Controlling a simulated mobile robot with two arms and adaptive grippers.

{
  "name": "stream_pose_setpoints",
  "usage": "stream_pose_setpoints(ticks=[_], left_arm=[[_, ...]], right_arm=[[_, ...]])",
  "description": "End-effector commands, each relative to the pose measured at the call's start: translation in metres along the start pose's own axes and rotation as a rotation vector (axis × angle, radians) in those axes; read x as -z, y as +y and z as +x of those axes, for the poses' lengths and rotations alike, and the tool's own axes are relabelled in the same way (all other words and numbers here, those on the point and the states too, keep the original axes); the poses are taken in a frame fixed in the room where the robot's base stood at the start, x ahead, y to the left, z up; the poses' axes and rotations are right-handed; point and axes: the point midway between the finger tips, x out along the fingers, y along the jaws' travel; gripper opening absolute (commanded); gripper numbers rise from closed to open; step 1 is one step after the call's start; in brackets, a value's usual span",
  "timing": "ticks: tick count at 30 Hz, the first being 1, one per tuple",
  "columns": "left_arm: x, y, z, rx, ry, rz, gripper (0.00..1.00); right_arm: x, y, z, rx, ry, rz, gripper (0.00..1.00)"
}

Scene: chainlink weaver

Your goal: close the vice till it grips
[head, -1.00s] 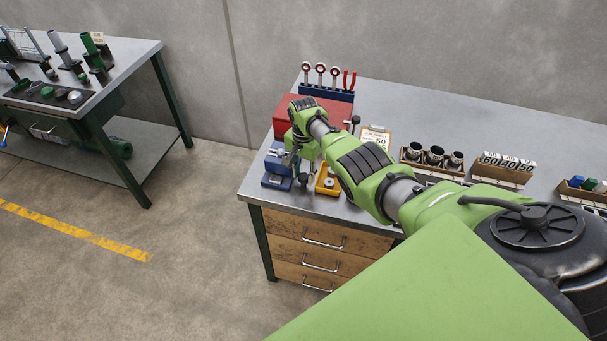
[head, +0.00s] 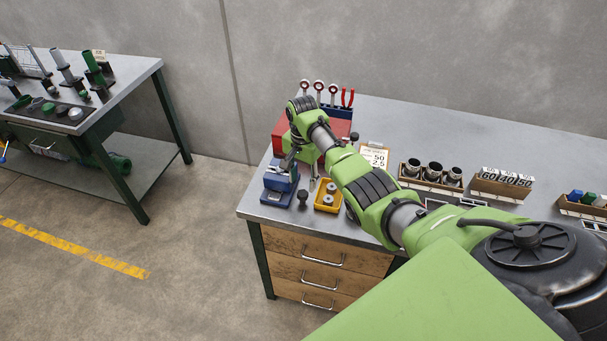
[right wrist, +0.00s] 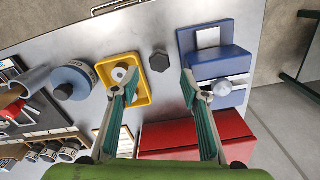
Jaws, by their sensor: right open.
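The blue vice (head: 278,182) stands at the near left corner of the workbench. My right gripper (head: 290,160) hangs above and beside the vice in the head view. In the right wrist view the gripper (right wrist: 160,85) has its fingers wide apart with nothing between them. Its right finger overlaps the vice's edge; contact is unclear. My left gripper is in neither view.
A yellow tray (head: 327,196) with round parts and a dark knob (right wrist: 159,60) lie close to the vice. A red box (head: 283,133) stands behind. Cups (head: 433,172) and number blocks (head: 505,177) stand further right.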

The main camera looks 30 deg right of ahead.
Motion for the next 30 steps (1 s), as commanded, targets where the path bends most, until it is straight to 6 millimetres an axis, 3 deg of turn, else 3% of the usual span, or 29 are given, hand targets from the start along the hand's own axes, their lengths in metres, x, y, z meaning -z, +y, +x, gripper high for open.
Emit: stream_pose_setpoints(ticks=[4,11,25,30], left_arm=[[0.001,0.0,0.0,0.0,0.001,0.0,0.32],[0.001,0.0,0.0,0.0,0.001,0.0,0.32],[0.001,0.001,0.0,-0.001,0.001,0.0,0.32],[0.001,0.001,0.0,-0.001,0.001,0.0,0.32]], right_arm=[[0.001,0.001,-0.017,0.0,0.001,0.002,0.41],[0.001,0.002,-0.023,-0.003,0.001,0.003,0.41],[0.001,0.003,-0.022,-0.004,0.002,-0.001,0.41],[-0.016,0.013,-0.001,-0.008,0.03,-0.104,0.41]])
